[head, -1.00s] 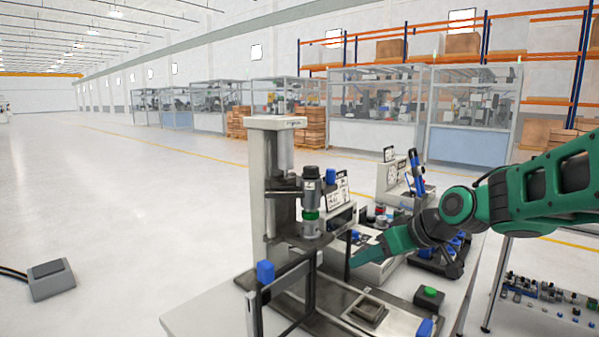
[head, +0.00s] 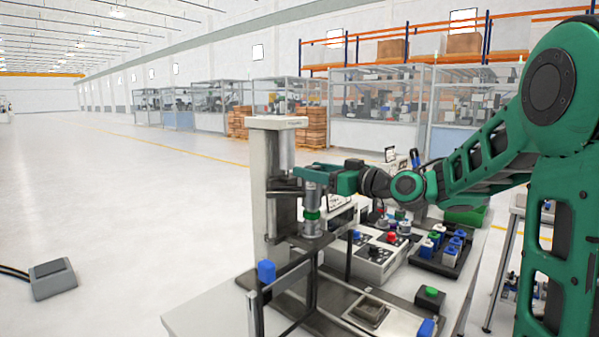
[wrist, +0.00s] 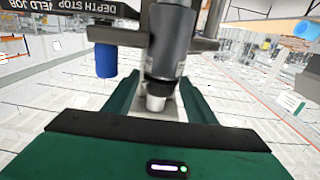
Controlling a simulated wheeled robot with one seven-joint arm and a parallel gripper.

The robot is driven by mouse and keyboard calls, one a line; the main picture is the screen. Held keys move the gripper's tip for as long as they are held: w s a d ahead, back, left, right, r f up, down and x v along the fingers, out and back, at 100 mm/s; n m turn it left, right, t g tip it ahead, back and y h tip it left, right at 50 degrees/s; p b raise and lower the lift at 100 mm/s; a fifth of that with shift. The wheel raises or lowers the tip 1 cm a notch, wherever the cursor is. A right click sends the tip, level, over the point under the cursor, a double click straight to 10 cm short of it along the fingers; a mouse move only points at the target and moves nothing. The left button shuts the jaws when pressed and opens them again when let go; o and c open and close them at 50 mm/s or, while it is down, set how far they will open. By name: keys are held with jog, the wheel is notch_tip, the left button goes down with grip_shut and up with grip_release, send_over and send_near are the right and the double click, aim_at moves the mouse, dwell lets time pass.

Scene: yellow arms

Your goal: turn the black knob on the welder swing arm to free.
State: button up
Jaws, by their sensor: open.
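The welder (head: 262,190) stands on the table, with a pale column and a vertical grey head (head: 312,200) that has a green ring. My gripper (head: 308,172) is at the top of this head and hides the black top part there. In the wrist view my gripper (wrist: 158,92) is open, one green finger on each side of a dark cylinder (wrist: 167,42) with a pale grey tip. The tip lies between the fingers; I cannot tell whether they touch it. The black knob's setting cannot be read.
A control box (head: 372,260) and a black tray (head: 425,262) with blue parts stand right of the welder. A blue-topped post (head: 266,271) stands in front.

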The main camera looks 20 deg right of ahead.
jog(key=shift+x, duration=2.1)
jog(key=c, duration=1)
jog(key=shift+c, duration=0.2)
jog(key=shift+s+a+n+g+y, duration=0.15)
jog(key=shift+n+g+y, duration=0.55)
jog(key=shift+y, duration=0.15)
jog(key=shift+s+a+n+g+y, duration=0.15)
jog(key=shift+n+g+y, duration=0.55)
jog(key=shift+y, duration=0.15)
